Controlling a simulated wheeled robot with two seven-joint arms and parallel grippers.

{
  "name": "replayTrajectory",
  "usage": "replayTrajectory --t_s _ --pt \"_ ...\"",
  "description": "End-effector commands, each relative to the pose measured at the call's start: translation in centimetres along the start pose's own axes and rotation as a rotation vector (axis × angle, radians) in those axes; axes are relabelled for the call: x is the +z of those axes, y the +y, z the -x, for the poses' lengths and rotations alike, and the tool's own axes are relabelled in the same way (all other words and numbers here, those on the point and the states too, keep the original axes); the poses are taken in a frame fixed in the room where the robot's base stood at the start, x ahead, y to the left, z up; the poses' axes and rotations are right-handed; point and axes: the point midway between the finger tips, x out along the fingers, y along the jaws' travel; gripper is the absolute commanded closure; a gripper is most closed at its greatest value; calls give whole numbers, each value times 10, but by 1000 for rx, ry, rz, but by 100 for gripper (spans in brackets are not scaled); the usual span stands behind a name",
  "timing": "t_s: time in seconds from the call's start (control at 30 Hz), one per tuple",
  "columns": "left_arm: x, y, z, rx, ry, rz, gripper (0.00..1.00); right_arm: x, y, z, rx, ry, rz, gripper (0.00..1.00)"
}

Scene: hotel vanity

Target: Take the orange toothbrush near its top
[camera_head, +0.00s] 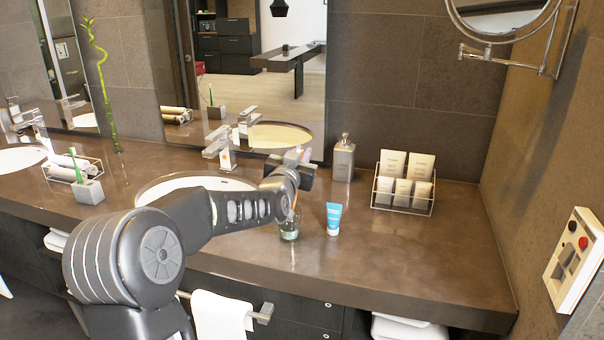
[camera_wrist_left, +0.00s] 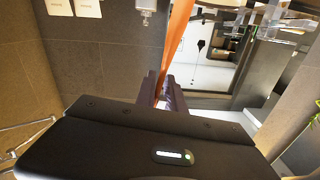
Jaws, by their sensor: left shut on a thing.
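The orange toothbrush (camera_wrist_left: 178,38) runs between the two fingers of my left gripper (camera_wrist_left: 163,90) in the left wrist view. The gripper is shut on it. In the head view my left gripper (camera_head: 300,165) is above the glass cup (camera_head: 289,230) on the counter. A thin part of the orange toothbrush (camera_head: 295,202) shows just below the gripper, over the cup; my wrist hides most of the rest. I cannot tell whether its lower end is still inside the cup. My right gripper is in neither view.
A blue and white tube (camera_head: 333,218) stands just right of the cup. A soap dispenser (camera_head: 344,158) and a wire rack of packets (camera_head: 403,190) stand behind. The sink (camera_head: 160,188) and faucet (camera_head: 218,150) are left of the gripper. The counter's right front (camera_head: 430,260) is clear.

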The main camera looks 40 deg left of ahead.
Motion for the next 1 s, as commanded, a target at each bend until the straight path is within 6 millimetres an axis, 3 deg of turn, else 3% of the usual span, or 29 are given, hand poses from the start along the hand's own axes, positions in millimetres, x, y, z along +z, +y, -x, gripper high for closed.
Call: replayTrajectory --t_s 0.2,0.4,0.6,1.0 --pt "-57 -7 0 0 6 1 100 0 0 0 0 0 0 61" --pt "-92 -12 0 0 2 0 100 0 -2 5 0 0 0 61" --pt "-103 -13 0 1 0 0 100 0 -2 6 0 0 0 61" --pt "-103 -13 0 1 0 0 100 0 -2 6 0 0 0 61"
